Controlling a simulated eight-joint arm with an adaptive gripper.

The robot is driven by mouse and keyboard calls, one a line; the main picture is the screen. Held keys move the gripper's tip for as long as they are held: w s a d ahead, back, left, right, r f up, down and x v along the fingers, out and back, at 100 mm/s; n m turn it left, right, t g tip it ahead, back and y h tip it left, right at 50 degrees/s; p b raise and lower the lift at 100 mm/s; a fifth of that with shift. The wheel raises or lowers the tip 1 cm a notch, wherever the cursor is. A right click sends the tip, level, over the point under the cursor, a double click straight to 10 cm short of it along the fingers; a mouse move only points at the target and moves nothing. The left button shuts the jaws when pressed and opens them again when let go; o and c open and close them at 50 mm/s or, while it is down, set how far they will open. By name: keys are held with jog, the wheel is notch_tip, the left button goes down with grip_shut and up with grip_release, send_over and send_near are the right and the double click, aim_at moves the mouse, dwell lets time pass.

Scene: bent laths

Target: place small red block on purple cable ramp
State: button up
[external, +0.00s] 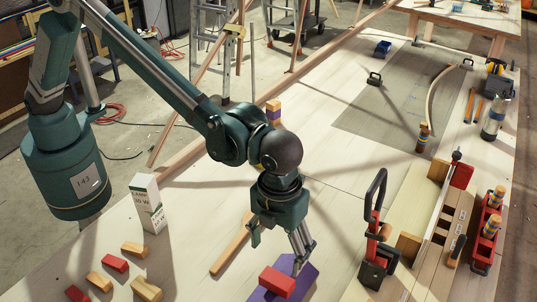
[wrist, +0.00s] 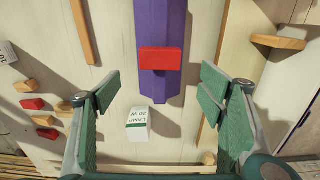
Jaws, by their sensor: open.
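A small red block (external: 277,281) appears to lie on the purple cable ramp (external: 303,278) near the bottom of the external view. In the wrist view, the red block (wrist: 161,59) lies crosswise over the purple ramp (wrist: 162,24), close to its lower end. My gripper (external: 279,250) is above the block and ramp. Its fingers are spread wide in the wrist view (wrist: 160,84), with nothing between the pads, and the block shows beyond the fingertips. The ramp's far end is cut off in the wrist view.
A white lamp box (external: 147,205) stands left of my gripper. More red blocks (external: 115,262) and tan blocks (external: 134,249) lie at the lower left. A wooden lath (external: 231,249) lies left of the ramp. A black-and-red clamp (external: 374,240) stands to the right.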

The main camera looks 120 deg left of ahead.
jog(key=s+r+n+t, duration=0.2)
jog(key=s+r+n, duration=0.2)
jog(key=s+r, duration=0.85)
jog(key=s+r+n+t, duration=0.1)
jog(key=s+r+n, duration=0.4)
jog(key=s+r, duration=0.75)
jog(key=s+f+n+t, duration=0.1)
jog(key=s+f+n, duration=0.1)
jog(key=s, duration=0.9)
jog(key=s+f+n+t, duration=0.1)
jog(key=s+f+n, duration=0.2)
jog(key=s, duration=0.8)
jog(key=s+f+n+t, duration=0.2)
jog(key=s+n, duration=0.2)
jog(key=s, duration=0.7)
jog(key=shift+f, duration=0.15)
